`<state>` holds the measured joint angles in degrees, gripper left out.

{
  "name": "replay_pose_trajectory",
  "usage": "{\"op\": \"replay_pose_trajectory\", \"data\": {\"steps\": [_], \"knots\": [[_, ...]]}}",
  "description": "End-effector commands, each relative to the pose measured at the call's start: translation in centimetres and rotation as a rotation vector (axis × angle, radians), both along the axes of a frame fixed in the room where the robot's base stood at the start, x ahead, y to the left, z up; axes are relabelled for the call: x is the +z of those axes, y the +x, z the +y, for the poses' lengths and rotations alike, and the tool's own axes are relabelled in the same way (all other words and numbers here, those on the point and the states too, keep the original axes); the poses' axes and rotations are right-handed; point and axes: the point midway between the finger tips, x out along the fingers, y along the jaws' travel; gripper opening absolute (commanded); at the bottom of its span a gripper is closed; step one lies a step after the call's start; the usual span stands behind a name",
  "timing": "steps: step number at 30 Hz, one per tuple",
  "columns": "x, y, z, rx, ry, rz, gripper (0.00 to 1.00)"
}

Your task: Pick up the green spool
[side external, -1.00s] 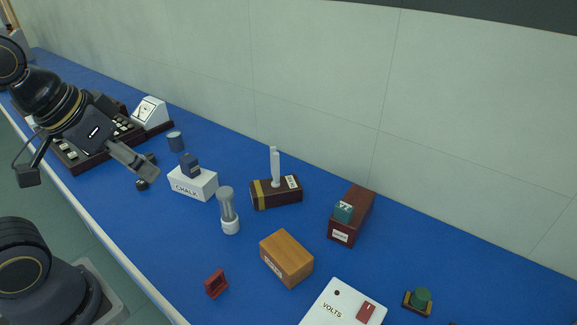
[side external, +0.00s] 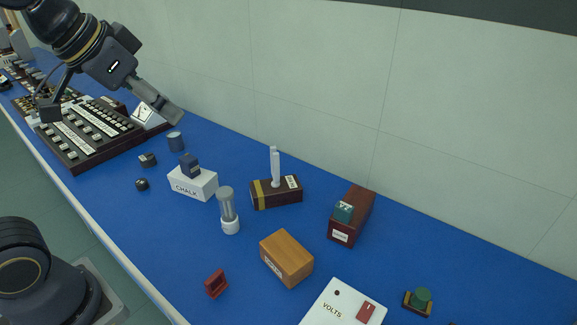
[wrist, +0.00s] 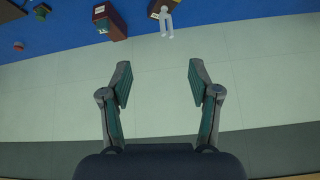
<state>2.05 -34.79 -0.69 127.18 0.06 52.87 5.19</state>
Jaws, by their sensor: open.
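The green spool (side external: 421,296) is a short green cylinder in the side external view, at the lower right. It sits on a small dark base with a yellowish edge. A small green thing at the top left of the wrist view (wrist: 42,9) looks like the same spool. My gripper (side external: 172,112) is high at the upper left of the side external view, far from the spool. In the wrist view its two fingers (wrist: 160,84) are spread apart with nothing between them.
A white VOLTS panel (side external: 341,307) stands left of the spool. A dark red box (side external: 352,216) with a teal block (side external: 344,211), a wooden box (side external: 286,258) and a chalk box (side external: 193,183) stand further left. Blue bench surface is bare behind the spool.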

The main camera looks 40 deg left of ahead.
Motion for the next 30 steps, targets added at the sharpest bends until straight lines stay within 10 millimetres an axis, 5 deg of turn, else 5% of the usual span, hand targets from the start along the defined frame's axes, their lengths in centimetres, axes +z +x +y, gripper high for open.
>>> {"op": "replay_pose_trajectory", "data": {"steps": [3,8,11,15,21,25,30], "knots": [[2.9,5.8,-3.4,-0.127,0.024,0.001,0.62],[3.7,13.4,-10.7,-0.314,0.048,0.025,0.62],[1.9,17.3,-16.7,-0.436,0.058,0.055,0.62],[-3.2,20.5,-26.0,-0.596,0.070,0.116,0.62],[-12.9,19.7,-36.5,-0.763,0.093,0.229,0.62],[-18.0,17.5,-39.3,-0.820,0.118,0.305,0.62],[-20.3,16.4,-40.6,-0.846,0.129,0.328,0.62]]}}
